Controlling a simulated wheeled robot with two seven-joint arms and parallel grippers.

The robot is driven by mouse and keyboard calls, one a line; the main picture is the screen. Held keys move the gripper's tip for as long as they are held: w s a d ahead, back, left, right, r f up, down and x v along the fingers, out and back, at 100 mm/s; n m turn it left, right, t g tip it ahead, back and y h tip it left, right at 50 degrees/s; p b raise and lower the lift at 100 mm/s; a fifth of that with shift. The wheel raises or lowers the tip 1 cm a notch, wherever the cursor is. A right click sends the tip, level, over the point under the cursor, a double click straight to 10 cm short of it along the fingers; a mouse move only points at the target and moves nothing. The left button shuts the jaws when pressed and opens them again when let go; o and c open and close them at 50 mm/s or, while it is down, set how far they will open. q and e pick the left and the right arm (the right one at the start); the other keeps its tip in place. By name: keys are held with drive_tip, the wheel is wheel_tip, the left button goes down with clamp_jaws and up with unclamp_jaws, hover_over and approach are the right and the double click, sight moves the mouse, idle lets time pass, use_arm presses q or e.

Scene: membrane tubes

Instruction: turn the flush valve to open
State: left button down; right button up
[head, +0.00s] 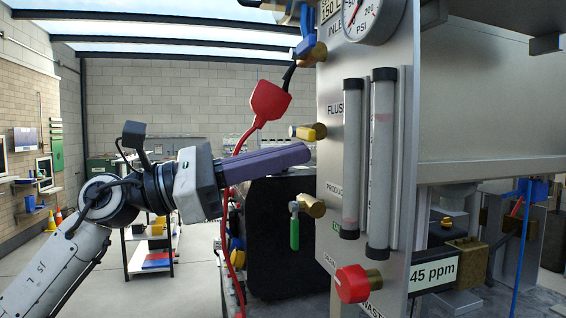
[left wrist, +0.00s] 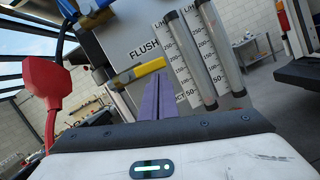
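The flush valve (head: 307,132) is a brass fitting with a yellow handle, left of the FLUSH label on the grey panel (head: 336,90). In the left wrist view its yellow lever (left wrist: 140,72) lies slanted beside the same label. My left gripper (head: 308,152) has purple fingers held together with nothing between them. It points at the panel, just below the valve in the head view. In the left wrist view the fingertips (left wrist: 158,78) sit close to the lever's right end; I cannot tell whether they touch. My right gripper is not in view.
A red paddle-shaped part (head: 269,102) with a red cable stands left of the valve. Below is a brass valve with a green handle (head: 295,228), and a red knob (head: 352,284). Two clear flow tubes (head: 381,150) stand right of the label. A pressure gauge (head: 370,15) is above.

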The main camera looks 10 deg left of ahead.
use_arm(q)
drive_tip(key=shift+s+r, duration=0.15)
drive_tip(key=shift+r, duration=0.2)
idle(0.4)
